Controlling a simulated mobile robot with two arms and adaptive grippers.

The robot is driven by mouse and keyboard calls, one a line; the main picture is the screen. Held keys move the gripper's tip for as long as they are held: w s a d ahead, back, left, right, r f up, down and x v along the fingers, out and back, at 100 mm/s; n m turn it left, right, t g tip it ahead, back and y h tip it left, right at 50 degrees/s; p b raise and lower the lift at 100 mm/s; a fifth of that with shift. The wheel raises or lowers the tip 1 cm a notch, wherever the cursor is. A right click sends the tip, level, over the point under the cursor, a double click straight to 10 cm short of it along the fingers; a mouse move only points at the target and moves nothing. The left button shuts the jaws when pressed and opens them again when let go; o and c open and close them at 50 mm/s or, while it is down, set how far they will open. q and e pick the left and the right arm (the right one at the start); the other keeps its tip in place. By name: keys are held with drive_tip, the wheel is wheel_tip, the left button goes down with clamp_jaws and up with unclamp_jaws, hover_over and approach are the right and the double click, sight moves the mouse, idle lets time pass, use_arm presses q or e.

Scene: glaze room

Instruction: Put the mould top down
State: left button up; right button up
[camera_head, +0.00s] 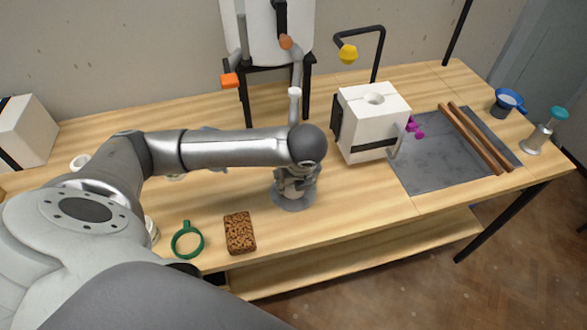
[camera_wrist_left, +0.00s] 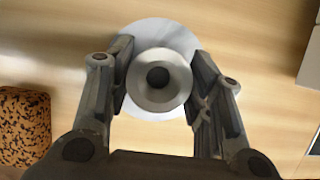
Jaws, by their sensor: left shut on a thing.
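My left gripper (camera_head: 293,186) comes down over the middle of the table. In the left wrist view my left gripper (camera_wrist_left: 157,88) has a finger on each side of a pale round piece (camera_wrist_left: 158,97) with a flared rim and a dark round hole, and is shut on it. This piece is over a light grey disc (camera_wrist_left: 160,28), which also shows in the head view (camera_head: 293,204). I cannot tell whether they touch. My right gripper is not in view.
A brown speckled sponge (camera_head: 240,233) and a green ring with a handle (camera_head: 187,241) lie near the front edge. A grey slab (camera_head: 440,165) with wooden strips (camera_head: 470,138) is at right. Bare wood lies between gripper and mould.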

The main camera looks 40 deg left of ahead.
use_arm(q)
drive_tip(key=shift+f, duration=0.2)
drive_tip(key=o, duration=1)
drive_tip(key=shift+r, duration=0.1)
drive_tip(key=shift+d+r, duration=0.1)
drive_tip(key=shift+r, duration=0.35)
drive_tip(key=s+d, duration=0.6)
drive_tip(key=d, duration=0.1)
drive_tip(key=shift+r, duration=0.2)
drive_tip(key=s+d+p, duration=0.3)
drive_tip(key=d+p, duration=0.1)
drive_tip(key=s+d+p, duration=0.3)
drive_tip(key=s+d, duration=0.1)
drive_tip(key=shift+s+d+p, duration=0.15)
drive_tip(key=shift+d+p, duration=0.05)
drive_tip(key=shift+p, duration=0.15)
